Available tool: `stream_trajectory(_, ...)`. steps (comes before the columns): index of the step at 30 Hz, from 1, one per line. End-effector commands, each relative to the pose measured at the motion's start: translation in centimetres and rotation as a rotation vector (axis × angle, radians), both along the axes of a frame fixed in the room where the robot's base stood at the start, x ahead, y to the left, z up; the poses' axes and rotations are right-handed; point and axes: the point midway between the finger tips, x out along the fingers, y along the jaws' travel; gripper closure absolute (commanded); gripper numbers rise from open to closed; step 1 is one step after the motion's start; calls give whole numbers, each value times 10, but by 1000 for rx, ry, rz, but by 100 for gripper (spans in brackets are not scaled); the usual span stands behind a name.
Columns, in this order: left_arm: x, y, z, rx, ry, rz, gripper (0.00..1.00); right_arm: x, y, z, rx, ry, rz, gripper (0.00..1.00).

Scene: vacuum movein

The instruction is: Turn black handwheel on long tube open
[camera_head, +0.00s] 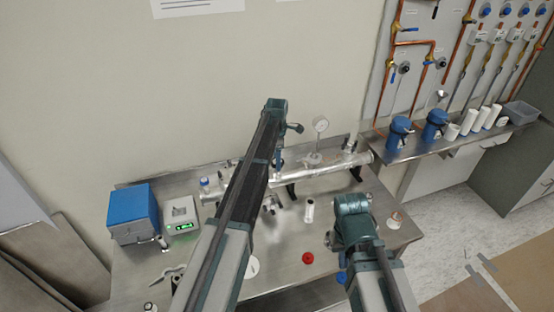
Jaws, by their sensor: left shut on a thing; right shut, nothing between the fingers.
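The long tube (326,167) is a shiny metal pipe lying across the steel table on dark supports, with a round gauge (321,125) standing on it. My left arm reaches over the tube and covers part of it. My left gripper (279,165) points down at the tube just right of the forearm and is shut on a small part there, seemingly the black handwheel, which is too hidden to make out. My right arm is bent in front of the tube's right end; its gripper is hidden behind the arm's own links.
A blue box (133,212) and a white device with a green display (181,215) stand on the table's left. A red round part (307,258) and a metal cylinder (309,211) stand in front of the tube. A shelf (455,138) with blue-topped vessels is at right.

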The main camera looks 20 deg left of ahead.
Motion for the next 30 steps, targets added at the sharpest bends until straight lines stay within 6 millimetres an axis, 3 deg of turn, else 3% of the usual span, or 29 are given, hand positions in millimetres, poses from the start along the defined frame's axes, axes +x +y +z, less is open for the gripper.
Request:
stream_trajectory(6, 0, 0, 0, 0, 0, 3, 89, 0, 0, 0, 0, 0, 0, 100)
stream_trajectory(7, 0, 0, 0, 0, 0, 3, 28, 0, 0, 0, 0, 0, 0, 100)
stream_trajectory(11, 0, 0, 0, 0, 0, 2, 5, 0, 0, 0, 0, 0, 0, 100)
stream_trajectory(23, 0, 0, 2, 0, 0, 1, 4, 0, 0, 2, 0, 0, 0, 100)
stream_trajectory(30, 0, 0, 20, 0, 0, 1, 4, 0, 0, 20, 1, 0, -4, 100)
